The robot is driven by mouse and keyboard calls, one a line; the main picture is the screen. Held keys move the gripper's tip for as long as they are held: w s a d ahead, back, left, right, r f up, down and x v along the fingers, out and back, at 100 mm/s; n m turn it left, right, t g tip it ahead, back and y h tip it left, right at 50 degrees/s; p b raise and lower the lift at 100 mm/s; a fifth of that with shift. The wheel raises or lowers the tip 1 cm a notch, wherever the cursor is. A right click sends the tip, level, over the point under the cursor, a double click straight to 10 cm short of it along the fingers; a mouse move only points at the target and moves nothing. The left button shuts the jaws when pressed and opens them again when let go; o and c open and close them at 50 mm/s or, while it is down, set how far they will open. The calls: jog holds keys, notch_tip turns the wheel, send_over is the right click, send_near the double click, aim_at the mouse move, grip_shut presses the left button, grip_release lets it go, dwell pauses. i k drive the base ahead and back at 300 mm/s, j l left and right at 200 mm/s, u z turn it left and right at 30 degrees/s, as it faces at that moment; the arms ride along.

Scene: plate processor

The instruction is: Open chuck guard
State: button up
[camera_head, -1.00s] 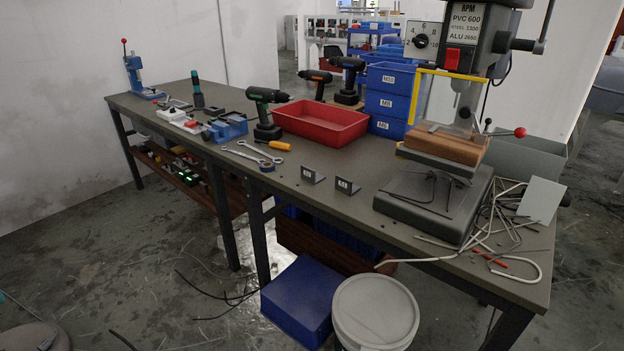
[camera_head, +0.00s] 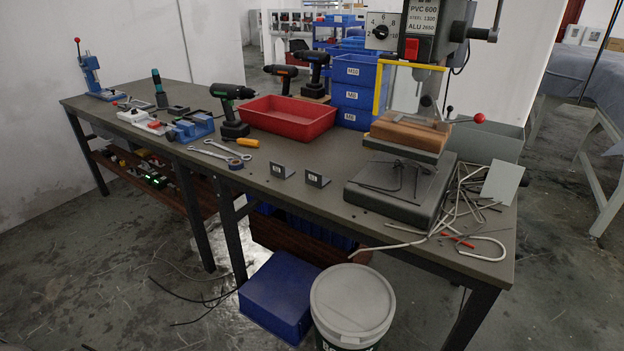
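A drill press (camera_head: 436,40) stands at the right end of the workbench. Its chuck guard is a yellow frame (camera_head: 378,88) hanging in front of the chuck and spindle, above a brown wooden block (camera_head: 408,131) on the press table. The guard's yellow bars run down its left side and across its top. The guard looks lowered around the chuck. My gripper is not in view.
The workbench (camera_head: 330,200) holds a red tray (camera_head: 288,118), cordless drills (camera_head: 232,108), blue bins (camera_head: 358,90) and loose rods (camera_head: 470,215). A white-lidded bucket (camera_head: 352,300) and a blue crate (camera_head: 282,295) stand on the floor before it. Left front floor is open.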

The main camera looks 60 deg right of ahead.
aim_at(427, 100)
jog(key=i+z, duration=0.2)
jog(key=z, duration=0.8)
